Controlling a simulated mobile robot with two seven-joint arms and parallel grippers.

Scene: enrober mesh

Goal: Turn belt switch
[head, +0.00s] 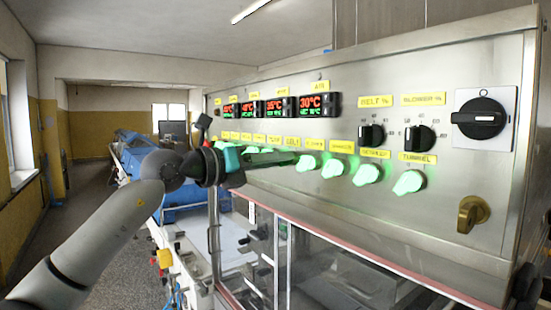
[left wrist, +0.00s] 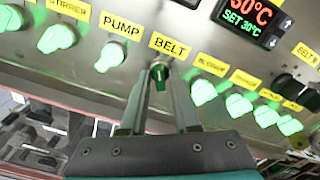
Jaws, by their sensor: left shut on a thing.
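The belt switch (left wrist: 160,73) is a small knob under the yellow BELT label (left wrist: 169,45) in the left wrist view. It looks dark green and unlit, unlike its bright green neighbours. My left gripper (left wrist: 161,84) has a finger on each side of the knob and is shut on it. In the head view my left gripper (head: 292,158) reaches in from the left to the row of switches and hides the belt switch. My right gripper is in neither view.
Lit green switches, such as the pump switch (left wrist: 109,57), sit close on both sides. Temperature displays (head: 319,104), black dials (head: 371,136) and a large black rotary switch (head: 481,118) are on the same steel panel. Clear guard windows (head: 330,265) lie below.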

